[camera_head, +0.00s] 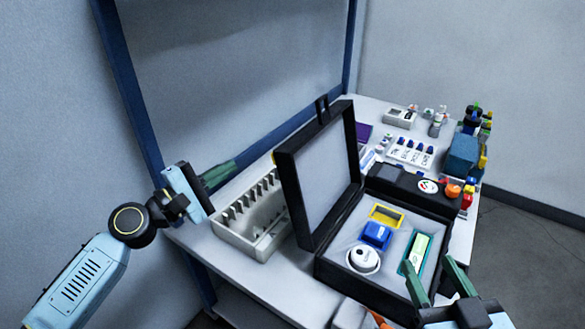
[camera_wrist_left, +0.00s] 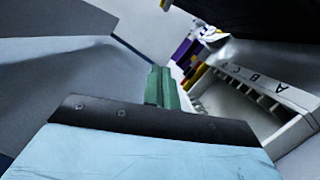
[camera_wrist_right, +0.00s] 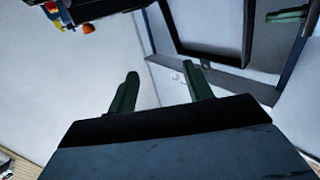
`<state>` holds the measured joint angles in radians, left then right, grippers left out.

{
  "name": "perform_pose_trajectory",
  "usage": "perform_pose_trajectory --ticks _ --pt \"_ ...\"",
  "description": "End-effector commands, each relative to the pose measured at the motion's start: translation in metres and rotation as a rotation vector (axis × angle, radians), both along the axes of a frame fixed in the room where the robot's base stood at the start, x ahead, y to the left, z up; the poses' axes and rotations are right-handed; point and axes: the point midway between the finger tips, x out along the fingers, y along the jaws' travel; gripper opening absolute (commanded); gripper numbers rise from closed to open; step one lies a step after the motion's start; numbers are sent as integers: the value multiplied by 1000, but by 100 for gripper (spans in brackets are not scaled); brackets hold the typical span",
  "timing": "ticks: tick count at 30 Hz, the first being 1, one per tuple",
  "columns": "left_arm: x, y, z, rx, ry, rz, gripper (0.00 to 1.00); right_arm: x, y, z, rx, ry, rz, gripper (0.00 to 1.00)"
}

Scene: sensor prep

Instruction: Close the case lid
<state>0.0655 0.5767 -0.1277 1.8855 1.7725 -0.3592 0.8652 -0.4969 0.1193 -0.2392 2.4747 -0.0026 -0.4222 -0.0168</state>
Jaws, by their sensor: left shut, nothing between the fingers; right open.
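The black case (camera_head: 385,294) stands on the white table with its lid (camera_head: 325,175) raised on the left side, tilted open. In its grey insert sit a white round item (camera_head: 363,259), a blue block (camera_head: 376,235), a yellow-framed slot (camera_head: 386,215) and a green-and-white item (camera_head: 417,251). My left gripper (camera_head: 219,174) is shut and empty, left of the lid and behind its outer face; its fingers show in the left wrist view (camera_wrist_left: 161,88). My right gripper (camera_head: 430,280) is open and empty at the case's front right. The lid also shows in the right wrist view (camera_wrist_right: 215,30).
A white lettered rack (camera_head: 243,241) stands left of the lid, near my left gripper. Behind the case are a vial tray (camera_head: 410,152), a blue bin (camera_head: 462,155) and small colored parts. A blue-framed panel (camera_head: 128,85) borders the table's left side.

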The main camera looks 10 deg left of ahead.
Motion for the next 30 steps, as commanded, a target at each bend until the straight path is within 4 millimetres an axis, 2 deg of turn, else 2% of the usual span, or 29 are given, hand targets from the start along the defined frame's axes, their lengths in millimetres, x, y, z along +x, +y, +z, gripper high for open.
perform_pose_trajectory --ticks 4,8,14,21,30 --pt "0 -6 4 -25 6 -22 0 0 -3 4 25 -5 -5 51" --pt "12 -15 7 -26 6 -24 0 0 -4 2 18 15 -7 51" --pt "42 -38 12 -24 3 -24 0 -1 -5 -5 5 54 -10 51" --pt "81 -66 17 -24 4 -23 0 0 -5 -3 10 33 -9 51" --pt "71 -78 24 -23 7 -22 0 -15 -19 -51 -78 341 -34 51"
